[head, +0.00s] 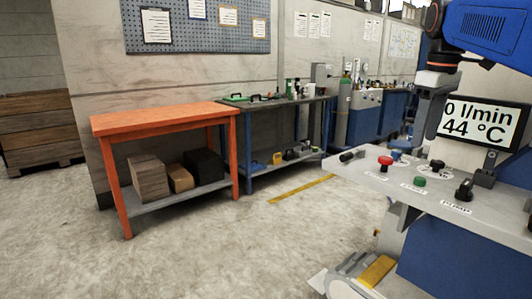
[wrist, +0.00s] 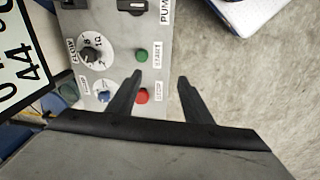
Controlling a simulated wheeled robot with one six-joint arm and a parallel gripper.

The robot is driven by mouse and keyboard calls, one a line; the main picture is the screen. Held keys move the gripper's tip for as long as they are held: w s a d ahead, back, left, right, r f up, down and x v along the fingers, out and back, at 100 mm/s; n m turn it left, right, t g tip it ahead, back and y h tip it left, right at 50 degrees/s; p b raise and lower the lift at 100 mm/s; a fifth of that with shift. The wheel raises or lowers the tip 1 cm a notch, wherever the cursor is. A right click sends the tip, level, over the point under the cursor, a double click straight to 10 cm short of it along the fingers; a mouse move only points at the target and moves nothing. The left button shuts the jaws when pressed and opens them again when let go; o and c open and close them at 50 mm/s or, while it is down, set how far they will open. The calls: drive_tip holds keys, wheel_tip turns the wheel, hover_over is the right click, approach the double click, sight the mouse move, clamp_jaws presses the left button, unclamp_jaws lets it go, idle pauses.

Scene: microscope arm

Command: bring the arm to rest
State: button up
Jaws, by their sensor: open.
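My arm (head: 487,28) comes in at the upper right, blue and grey, and bends down to my gripper (head: 418,142) over the back of a control panel (head: 395,178). In the wrist view the two dark fingers of my gripper (wrist: 160,76) are spread apart with nothing between them. Below them lie the green start button (wrist: 142,55) and the red stop button (wrist: 142,96). The red one shows partly between the fingers. I cannot tell the exact height of the fingertips above the panel.
The panel carries a black flow knob (wrist: 90,56), a blue knob (wrist: 104,97) and a black pump knob (head: 464,189). A display (head: 486,121) stands behind it. An orange workbench (head: 165,117) and a blue-legged bench (head: 285,103) stand left. Open floor (head: 255,250) lies before them.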

drive_tip(key=s+a+f+m+t, duration=0.1)
drive_tip(key=s+a+f+m, duration=0.1)
drive_tip(key=s+f, duration=0.5)
drive_tip(key=s+a+f+m+t, duration=0.1)
drive_tip(key=s+a+f, duration=0.3)
drive_tip(key=s+f, duration=0.4)
drive_tip(key=s+a+f+m+t, duration=0.1)
drive_tip(key=s+a+f+m, duration=0.2)
drive_tip(key=s+f, duration=0.5)
wheel_tip(320, 180, down, 8)
drive_tip(key=shift+s+a+t, duration=0.2)
drive_tip(key=shift+a+t, duration=0.1)
drive_tip(key=shift+a, duration=0.25)
drive_tip(key=shift+o, duration=0.5)
